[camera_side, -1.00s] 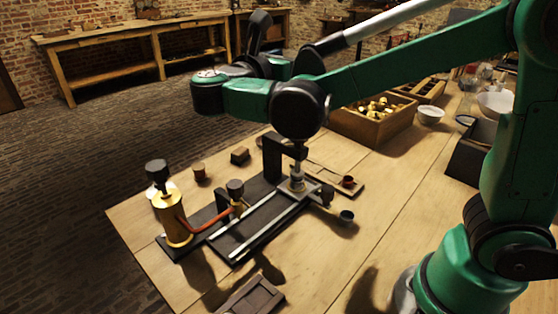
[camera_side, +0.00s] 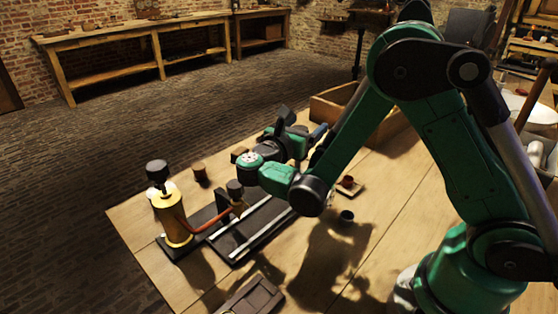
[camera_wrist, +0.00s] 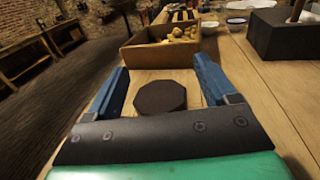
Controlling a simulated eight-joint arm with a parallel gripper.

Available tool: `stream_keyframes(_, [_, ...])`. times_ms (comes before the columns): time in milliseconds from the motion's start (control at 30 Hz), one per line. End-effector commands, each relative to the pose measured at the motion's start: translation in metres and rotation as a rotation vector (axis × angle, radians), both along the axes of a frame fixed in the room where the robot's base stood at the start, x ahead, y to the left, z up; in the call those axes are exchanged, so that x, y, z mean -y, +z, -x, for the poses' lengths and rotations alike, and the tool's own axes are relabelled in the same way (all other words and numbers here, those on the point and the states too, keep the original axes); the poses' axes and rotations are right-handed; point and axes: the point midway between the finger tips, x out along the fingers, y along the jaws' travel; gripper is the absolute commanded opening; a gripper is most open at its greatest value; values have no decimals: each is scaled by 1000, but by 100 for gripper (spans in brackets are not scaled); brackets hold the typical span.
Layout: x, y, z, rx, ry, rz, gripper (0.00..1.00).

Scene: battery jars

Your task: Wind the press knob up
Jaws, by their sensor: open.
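The press knob (camera_wrist: 161,97) is a dark, eight-sided knob seen from above in the wrist view. It lies between the two blue fingers of my gripper (camera_wrist: 162,76), with a gap on either side. The fingers are spread and hold nothing. In the side view my gripper (camera_side: 319,132) is low over the press area and points toward the back. My arm hides the press frame and its knob there. Part of the press's dark base with its pale rails (camera_side: 250,230) shows in front of my wrist.
A brass cylinder with a black top knob (camera_side: 172,216) stands at the left, joined by an orange hose (camera_side: 211,222). A small black-knobbed post (camera_side: 235,188) stands near my wrist. A wooden box of yellowish pieces (camera_wrist: 160,50) lies beyond the knob. A dark tray (camera_side: 252,298) lies in front.

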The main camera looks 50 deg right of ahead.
Motion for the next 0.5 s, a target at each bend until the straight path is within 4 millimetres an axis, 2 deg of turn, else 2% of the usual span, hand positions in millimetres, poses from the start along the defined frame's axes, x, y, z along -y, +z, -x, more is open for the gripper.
stream_keyframes(200, [1, 0, 0, 0, 0, 0, 78])
stream_keyframes(233, [1, 0, 0, 0, 0, 0, 75])
stream_keyframes(500, [1, 0, 0, 0, 0, 0, 0])
